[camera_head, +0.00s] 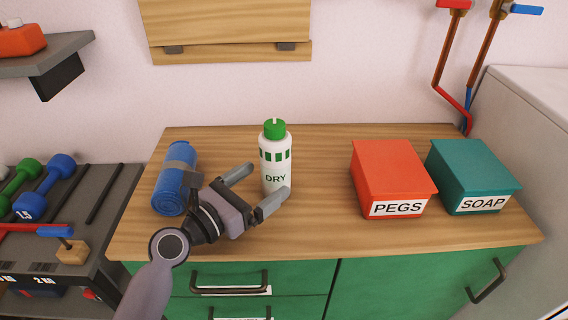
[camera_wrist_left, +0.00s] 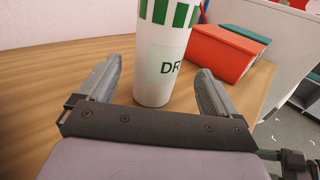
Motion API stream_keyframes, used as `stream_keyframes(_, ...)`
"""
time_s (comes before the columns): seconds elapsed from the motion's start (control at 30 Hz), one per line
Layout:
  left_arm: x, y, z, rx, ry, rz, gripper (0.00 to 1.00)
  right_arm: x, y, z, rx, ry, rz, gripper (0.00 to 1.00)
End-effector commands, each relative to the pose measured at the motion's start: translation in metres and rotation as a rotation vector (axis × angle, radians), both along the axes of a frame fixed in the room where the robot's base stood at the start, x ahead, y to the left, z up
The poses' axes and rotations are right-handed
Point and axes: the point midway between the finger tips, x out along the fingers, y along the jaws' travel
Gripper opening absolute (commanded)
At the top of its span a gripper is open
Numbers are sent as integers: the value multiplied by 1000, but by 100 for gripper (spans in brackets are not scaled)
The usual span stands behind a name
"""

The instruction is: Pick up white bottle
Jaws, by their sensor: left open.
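The white bottle (camera_head: 275,160) has a green cap, green blocks around its upper part and the word DRY. It stands upright on the wooden counter. My left gripper (camera_head: 257,190) is open, with its fingers pointing at the bottle from the left and front. In the left wrist view the bottle (camera_wrist_left: 162,60) stands just ahead, between the lines of the two open fingers (camera_wrist_left: 158,85); its top is out of frame. Whether a finger touches it I cannot tell. My right gripper is not in view.
A rolled blue towel (camera_head: 176,180) lies left of the gripper on the counter (camera_head: 310,215). A red PEGS box (camera_head: 391,172) and a teal SOAP box (camera_head: 470,170) stand to the right. The counter between bottle and PEGS box is clear. A dumbbell rack (camera_head: 90,220) stands left.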

Motion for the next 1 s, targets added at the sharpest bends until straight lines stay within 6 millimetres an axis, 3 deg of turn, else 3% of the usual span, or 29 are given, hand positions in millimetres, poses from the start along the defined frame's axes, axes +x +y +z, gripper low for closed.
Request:
stream_keyframes(0.6, 48, -43, -1, 0, -1, -1, 93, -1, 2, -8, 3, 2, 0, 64)
stream_keyframes(0.93, 52, -47, -1, 1, -1, 0, 93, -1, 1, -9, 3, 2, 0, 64)
stream_keyframes(0.97, 52, -47, -1, 1, -1, 0, 86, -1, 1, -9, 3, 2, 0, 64)
stream_keyframes(1.0, 52, -47, -1, 1, -1, 0, 73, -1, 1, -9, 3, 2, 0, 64)
